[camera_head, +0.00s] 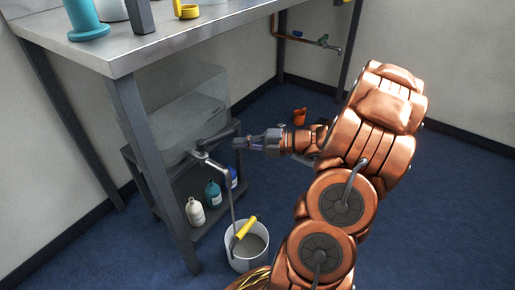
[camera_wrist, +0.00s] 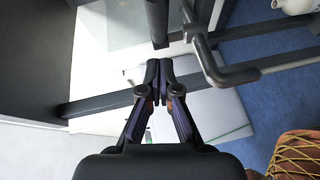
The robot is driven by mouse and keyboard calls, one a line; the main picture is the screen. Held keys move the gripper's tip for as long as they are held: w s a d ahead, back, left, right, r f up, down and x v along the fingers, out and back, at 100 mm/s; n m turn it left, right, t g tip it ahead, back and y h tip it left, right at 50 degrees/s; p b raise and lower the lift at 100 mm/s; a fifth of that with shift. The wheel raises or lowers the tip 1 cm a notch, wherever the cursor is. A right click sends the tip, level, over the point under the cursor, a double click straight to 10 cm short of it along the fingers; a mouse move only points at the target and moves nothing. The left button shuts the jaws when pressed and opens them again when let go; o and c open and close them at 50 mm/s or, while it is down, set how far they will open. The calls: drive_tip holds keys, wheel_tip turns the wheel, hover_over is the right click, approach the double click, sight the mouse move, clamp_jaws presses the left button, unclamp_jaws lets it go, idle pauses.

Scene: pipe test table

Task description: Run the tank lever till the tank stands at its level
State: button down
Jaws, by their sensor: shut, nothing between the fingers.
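The clear tank (camera_head: 190,98) stands on a low dark stand under the table, its right end nearest my gripper. Its glass also shows at the top of the wrist view (camera_wrist: 127,22). A faint line crosses the tank; I cannot tell whether it is the water level or a level mark. A grey tap with a lever (camera_head: 203,157) sits at the tank's near end, and a bent grey bar of it shows in the wrist view (camera_wrist: 207,58). My gripper (camera_head: 238,143) is shut and empty, just beside the tap. In the wrist view its fingertips (camera_wrist: 160,65) meet, apart from the bent bar.
A white bucket (camera_head: 231,256) with a yellow-handled tool (camera_head: 245,226) stands on the floor below the tap. Several bottles, one teal (camera_head: 212,194), stand on the lower shelf. The table leg (camera_head: 152,165) rises close left of the tap. An orange object (camera_head: 300,116) lies behind.

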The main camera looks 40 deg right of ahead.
sight(222, 137)
drive_tip(key=shift+w+d+f+b, duration=0.2)
drive_tip(key=shift+w+b, duration=0.2)
drive_tip(key=shift+w, duration=0.55)
drive_tip(key=shift+w+d+f+b, duration=0.15)
drive_tip(key=shift+w+b, duration=0.25)
drive_tip(key=shift+w, duration=0.55)
drive_tip(key=shift+a, duration=0.1)
drive_tip(key=shift+r, duration=0.1)
